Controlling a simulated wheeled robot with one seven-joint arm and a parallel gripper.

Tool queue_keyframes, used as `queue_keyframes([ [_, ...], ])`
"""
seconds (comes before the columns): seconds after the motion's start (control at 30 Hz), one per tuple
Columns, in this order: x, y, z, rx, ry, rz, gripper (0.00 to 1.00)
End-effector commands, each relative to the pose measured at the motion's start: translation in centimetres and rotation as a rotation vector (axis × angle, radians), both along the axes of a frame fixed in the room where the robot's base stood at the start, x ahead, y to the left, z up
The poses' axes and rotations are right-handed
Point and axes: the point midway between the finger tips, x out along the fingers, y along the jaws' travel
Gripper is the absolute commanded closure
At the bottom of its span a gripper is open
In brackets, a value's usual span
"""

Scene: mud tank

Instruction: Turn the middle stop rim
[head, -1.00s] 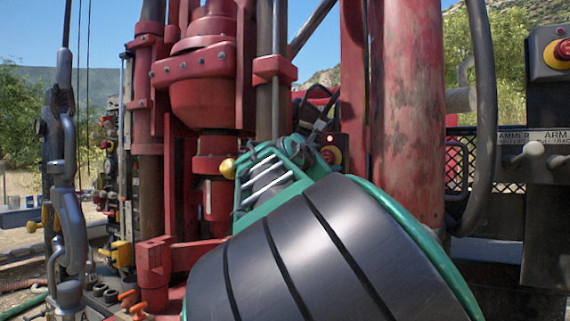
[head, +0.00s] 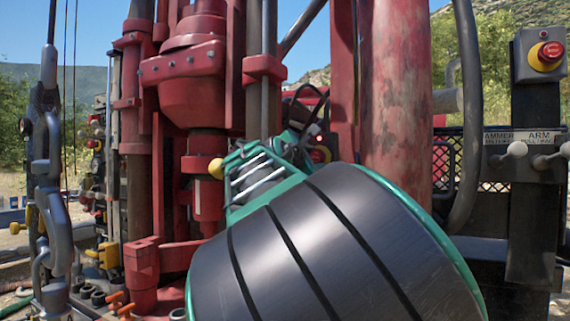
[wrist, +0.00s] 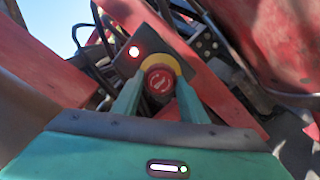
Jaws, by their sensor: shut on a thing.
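The middle stop rim is the red edge of a mushroom stop button (wrist: 160,80) with a yellow ring behind it, on a dark box with a lit lamp. My gripper (wrist: 160,92) has its two green fingers on either side of the red button, shut on its rim, in the wrist view. In the head view the same stop button (head: 320,154) shows small behind my green wrist, partly covered. My fingertips are hidden there by my own arm.
A second red stop button (head: 547,55) sits on a grey box at the upper right. A thick red column (head: 395,90) stands close by on the right of the middle button. Red drill machinery (head: 190,75) stands on the left, with hanging shackles (head: 45,170) at the far left.

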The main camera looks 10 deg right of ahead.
Motion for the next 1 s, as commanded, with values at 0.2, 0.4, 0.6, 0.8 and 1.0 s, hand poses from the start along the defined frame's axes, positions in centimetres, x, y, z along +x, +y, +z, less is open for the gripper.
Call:
queue_keyframes([
  [0.2, 0.01, -0.11, -0.18, 0.148, -0.101, -0.002, 0.83],
  [0.4, 0.0, -0.11, -0.24, 0.272, -0.19, -0.004, 0.83],
  [0.6, 0.04, -0.21, -0.27, 0.367, -0.258, -0.005, 0.83],
  [0.8, 0.03, -0.27, -0.3, 0.421, -0.298, -0.007, 0.83],
  [1.0, 0.03, -0.32, -0.36, 0.442, -0.312, -0.009, 0.83],
])
